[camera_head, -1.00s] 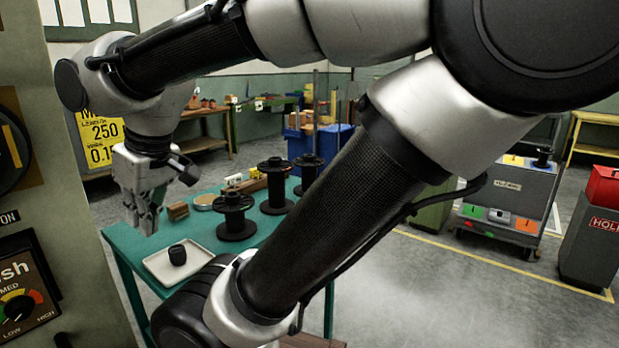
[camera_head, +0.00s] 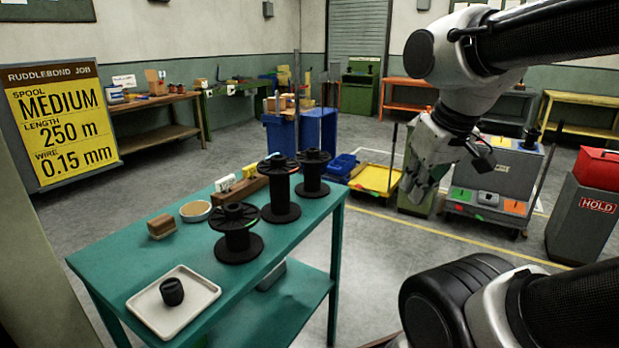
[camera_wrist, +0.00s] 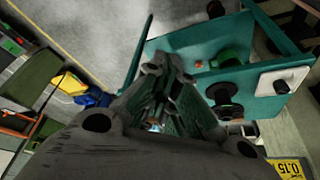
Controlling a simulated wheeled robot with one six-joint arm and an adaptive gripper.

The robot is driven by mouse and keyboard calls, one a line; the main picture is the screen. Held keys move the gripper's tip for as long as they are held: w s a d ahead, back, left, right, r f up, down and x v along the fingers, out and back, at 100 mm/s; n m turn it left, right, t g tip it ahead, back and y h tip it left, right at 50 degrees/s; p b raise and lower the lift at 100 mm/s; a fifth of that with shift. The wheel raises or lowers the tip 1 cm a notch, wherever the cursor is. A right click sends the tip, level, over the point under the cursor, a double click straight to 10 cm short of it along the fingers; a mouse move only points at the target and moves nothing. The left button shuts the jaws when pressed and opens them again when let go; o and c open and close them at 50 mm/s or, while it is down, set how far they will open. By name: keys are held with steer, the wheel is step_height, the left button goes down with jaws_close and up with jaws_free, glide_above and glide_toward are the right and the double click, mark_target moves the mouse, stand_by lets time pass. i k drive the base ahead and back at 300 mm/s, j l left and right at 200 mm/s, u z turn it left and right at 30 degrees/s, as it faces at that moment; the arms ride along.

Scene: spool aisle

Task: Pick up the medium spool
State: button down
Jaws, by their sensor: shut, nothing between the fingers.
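Three black spools stand upright on a teal table (camera_head: 190,243): a wide, short one (camera_head: 238,240) at the front, a taller one (camera_head: 279,190) in the middle, and one (camera_head: 312,172) at the back. I cannot tell for sure which is the medium one. My gripper (camera_head: 414,198) is shut and empty, hanging in the air right of the table, apart from the spools. In the wrist view, my fingers (camera_wrist: 163,92) point ahead, with a dark spool (camera_wrist: 224,97) to their right.
A white tray (camera_head: 192,313) with a small black cylinder (camera_head: 172,291) sits at the table's front left. A wooden block (camera_head: 161,227) and a round dish (camera_head: 196,210) lie behind it. A yellow job sign (camera_head: 60,124) reads MEDIUM. A grey cart (camera_head: 510,178) and HOLD bin (camera_head: 590,215) stand right.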

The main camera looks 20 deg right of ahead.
mark_target(312, 159)
steer(key=z, duration=0.3)
steer(key=i+l+u, duration=0.25)
steer(key=i+l, duration=0.2)
steer(key=i+l+u, duration=0.2)
steer(key=i+l, duration=0.2)
steer(key=l, duration=0.1)
